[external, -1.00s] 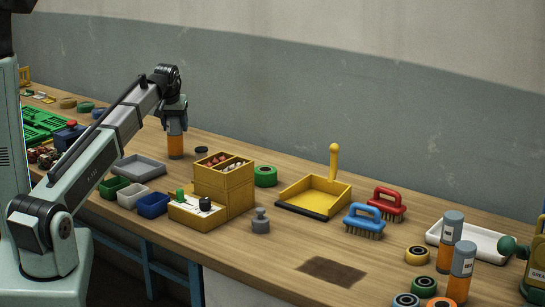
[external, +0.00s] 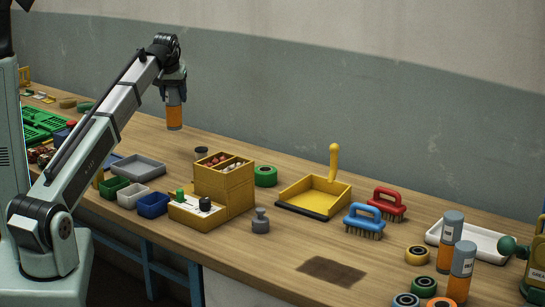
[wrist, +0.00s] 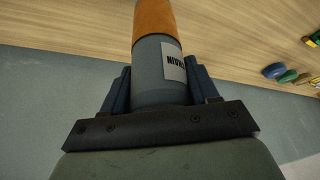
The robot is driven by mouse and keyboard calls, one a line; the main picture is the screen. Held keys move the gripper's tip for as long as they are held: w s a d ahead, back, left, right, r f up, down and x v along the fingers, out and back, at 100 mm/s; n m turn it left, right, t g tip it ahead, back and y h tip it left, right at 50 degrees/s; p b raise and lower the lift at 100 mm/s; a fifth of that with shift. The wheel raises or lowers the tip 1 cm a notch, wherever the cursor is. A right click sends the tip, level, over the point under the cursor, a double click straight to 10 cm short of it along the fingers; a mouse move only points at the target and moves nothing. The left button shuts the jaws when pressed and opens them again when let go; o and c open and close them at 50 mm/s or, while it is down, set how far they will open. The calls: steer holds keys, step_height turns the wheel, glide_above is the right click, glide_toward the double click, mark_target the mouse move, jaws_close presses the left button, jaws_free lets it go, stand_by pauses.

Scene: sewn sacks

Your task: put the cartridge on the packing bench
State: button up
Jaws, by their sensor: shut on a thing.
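My gripper (external: 173,90) is shut on a cartridge (external: 174,117) with an orange lower part and a grey upper part. It holds the cartridge upright, clear above the wooden bench (external: 285,240). In the wrist view the cartridge (wrist: 159,75) sits between the two fingers, with a white printed label on its grey part. Two similar grey-and-orange cartridges stand at the right of the bench, one behind (external: 446,264) and one in front (external: 460,288).
Further right are a yellow dustpan (external: 314,193), brushes (external: 364,221), tape rolls (external: 417,255) and a white tray (external: 490,243). A dark patch (external: 332,271) marks the front.

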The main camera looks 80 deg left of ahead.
steer(key=w+d+m+t+h, duration=0.2)
steer(key=w+d+m, duration=0.5)
steer(key=w+d, duration=2.6)
steer(key=w+d+r+m+t+h, duration=0.1)
steer(key=w+d+m, duration=0.15)
steer(key=d, duration=1.85)
steer(key=w+d+m+t+h, duration=0.15)
steer(key=d+m, duration=0.25)
steer(key=d, duration=1.7)
step_height(320, 180, down, 11)
steer(key=s+m+g, duration=0.1)
steer(key=shift+s+d+r, duration=0.15)
steer(key=shift+s, duration=0.05)
steer(key=shift+m, duration=0.25)
